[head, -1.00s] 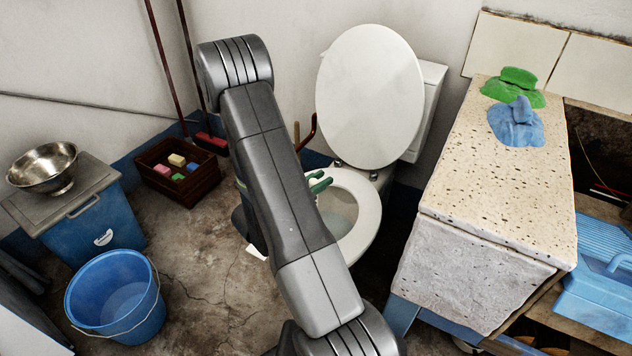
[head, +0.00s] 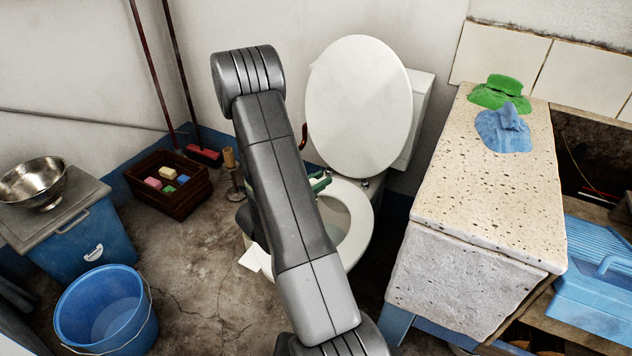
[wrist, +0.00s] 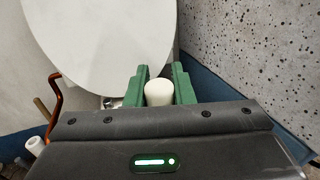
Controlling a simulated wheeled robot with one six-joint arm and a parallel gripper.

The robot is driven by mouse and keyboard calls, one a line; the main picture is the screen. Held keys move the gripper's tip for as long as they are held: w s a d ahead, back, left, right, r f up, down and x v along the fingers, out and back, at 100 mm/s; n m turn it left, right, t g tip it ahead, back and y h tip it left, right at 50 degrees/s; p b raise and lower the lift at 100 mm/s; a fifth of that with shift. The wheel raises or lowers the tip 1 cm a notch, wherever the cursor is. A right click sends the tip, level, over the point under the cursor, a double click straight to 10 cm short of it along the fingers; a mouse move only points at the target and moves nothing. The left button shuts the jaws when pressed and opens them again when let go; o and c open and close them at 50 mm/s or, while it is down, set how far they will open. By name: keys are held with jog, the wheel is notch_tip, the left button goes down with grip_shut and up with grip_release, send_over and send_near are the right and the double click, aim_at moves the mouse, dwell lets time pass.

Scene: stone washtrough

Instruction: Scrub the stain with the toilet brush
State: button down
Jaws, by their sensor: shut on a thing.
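In the wrist view, the green fingers of my gripper (wrist: 159,88) are shut on the white handle of the toilet brush (wrist: 158,93). The brush's lower part is hidden behind the gripper body. The seat is down around the open bowl. I cannot make out the stain; my arm covers part of the bowl.
A speckled stone counter (head: 480,200) with green (head: 497,92) and blue (head: 503,130) cloths stands right of the toilet. At left are a blue bucket (head: 85,325), a crate of coloured blocks (head: 185,205) and a metal bowl (head: 30,188).

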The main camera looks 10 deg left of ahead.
jog(key=shift+a, duration=0.1)
jog(key=shift+w+a, duration=0.2)
jog(key=shift+a, duration=0.35)
jog(key=shift+w+a, duration=0.2)
jog(key=shift+a, duration=0.3)
jog(key=shift+s+a+b, duration=0.1)
jog(key=shift+s+a, duration=0.2)
jog(key=shift+s, duration=0.5)
jog(key=shift+s+a+b, duration=0.1)
jog(key=shift+s+a, duration=0.2)
jog(key=shift+s, duration=0.55)
jog(key=shift+s+a+b, duration=0.1)
jog(key=shift+s+a, duration=0.2)
jog(key=shift+s, duration=0.5)
